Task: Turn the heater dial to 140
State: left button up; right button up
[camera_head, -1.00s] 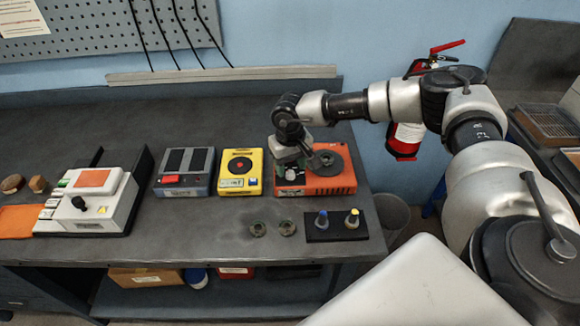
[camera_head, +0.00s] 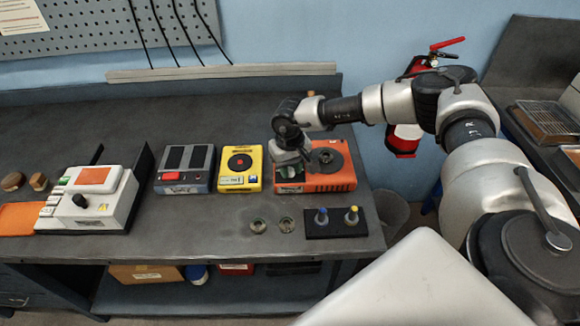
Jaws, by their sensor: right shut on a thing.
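The orange heater (camera_head: 336,183) stands on the bench, with a dark round plate (camera_head: 327,160) on the right of its top. My right gripper (camera_head: 290,172) comes down from above over the left part of the heater. It is shut on the heater dial, which it hides almost wholly. I cannot read the dial's setting or any number on it from here. My left gripper is not in view.
A yellow device (camera_head: 240,181) stands close left of the heater, then a grey device (camera_head: 185,184) and a white instrument (camera_head: 112,213) with a black knob. In front, a black holder (camera_head: 337,233) bears two small capped pieces. Two small rings (camera_head: 258,226) lie beside it. The bench front is mostly clear.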

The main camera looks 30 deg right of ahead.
jog(key=shift+m, duration=0.3)
jog(key=m+b, duration=0.2)
jog(key=m, duration=0.4)
jog(key=shift+f, duration=0.1)
jog(key=m+b, duration=0.1)
jog(key=m, duration=0.3)
jog(key=shift+b, duration=0.4)
jog(key=m+b, duration=0.1)
jog(key=m, duration=0.2)
jog(key=shift+m, duration=0.3)
jog(key=m+b, duration=0.2)
jog(key=m, duration=0.4)
jog(key=shift+b, duration=0.3)
jog(key=m+b, duration=0.1)
jog(key=m, duration=0.2)
jog(key=shift+m, duration=1.8)
jog(key=shift+r+b, duration=0.2)
jog(key=shift+b, duration=0.1)
